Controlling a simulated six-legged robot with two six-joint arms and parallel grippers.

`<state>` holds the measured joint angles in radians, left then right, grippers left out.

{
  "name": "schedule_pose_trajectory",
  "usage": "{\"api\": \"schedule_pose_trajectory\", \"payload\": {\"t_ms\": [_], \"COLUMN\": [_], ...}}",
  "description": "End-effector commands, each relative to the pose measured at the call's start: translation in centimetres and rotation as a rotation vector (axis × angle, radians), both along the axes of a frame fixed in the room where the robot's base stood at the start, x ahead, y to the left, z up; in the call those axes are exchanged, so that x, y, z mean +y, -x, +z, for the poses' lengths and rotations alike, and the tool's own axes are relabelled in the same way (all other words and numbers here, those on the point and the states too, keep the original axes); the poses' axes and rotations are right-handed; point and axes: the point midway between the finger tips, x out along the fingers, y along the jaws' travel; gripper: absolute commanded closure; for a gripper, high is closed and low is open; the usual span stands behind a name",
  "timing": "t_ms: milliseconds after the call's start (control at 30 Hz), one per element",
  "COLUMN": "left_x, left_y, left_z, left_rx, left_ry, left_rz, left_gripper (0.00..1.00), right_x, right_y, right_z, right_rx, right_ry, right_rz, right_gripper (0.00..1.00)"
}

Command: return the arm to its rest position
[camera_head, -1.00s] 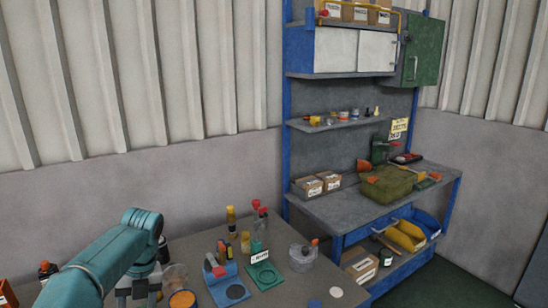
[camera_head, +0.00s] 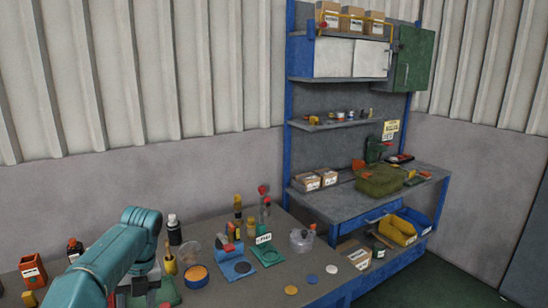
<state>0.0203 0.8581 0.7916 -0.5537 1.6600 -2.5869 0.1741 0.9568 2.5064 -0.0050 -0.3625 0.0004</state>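My teal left arm (camera_head: 112,258) comes in from the lower left, bends at an elbow and reaches down over the grey table (camera_head: 235,294). My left gripper (camera_head: 140,288) is at the bottom of the picture, pointing down above a green piece (camera_head: 168,292). Its fingers are small and partly hidden, so I cannot tell whether they are open or shut, or whether they hold anything. My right arm and gripper are not in view.
Near my arm stand a dark bottle (camera_head: 174,231), a yellow bottle (camera_head: 169,262), an orange-topped round tub (camera_head: 196,276), a blue holder (camera_head: 237,266) and a clear jar (camera_head: 302,240). A blue-framed workbench (camera_head: 345,205) stands behind right. The table's front middle is fairly clear.

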Motion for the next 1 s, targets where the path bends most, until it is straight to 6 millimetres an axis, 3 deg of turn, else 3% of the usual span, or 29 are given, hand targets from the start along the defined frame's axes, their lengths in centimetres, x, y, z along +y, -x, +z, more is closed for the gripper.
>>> {"api": "schedule_pose_trajectory", "payload": {"t_ms": [133, 567, 767, 1000], "left_x": [-0.2, -2.7, -5.1, -10.2], "left_y": [-0.3, -0.9, -0.1, 3.5], "left_z": [-0.3, -7.5, -12.9, -22.1], "left_rx": [0.003, -0.069, -0.102, -0.115], "left_ry": [0.001, 0.044, 0.091, 0.187], "left_rz": [-0.002, 0.210, 0.397, 0.836], "left_gripper": [0.46, 0.46, 0.46, 0.46], "right_x": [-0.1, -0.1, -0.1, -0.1], "right_y": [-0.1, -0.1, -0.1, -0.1], "right_z": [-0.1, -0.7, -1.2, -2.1], "right_rx": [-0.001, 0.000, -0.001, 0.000], "right_ry": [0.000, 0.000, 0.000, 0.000], "right_rz": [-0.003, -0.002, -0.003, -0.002], "right_gripper": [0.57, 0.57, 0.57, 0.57]}}
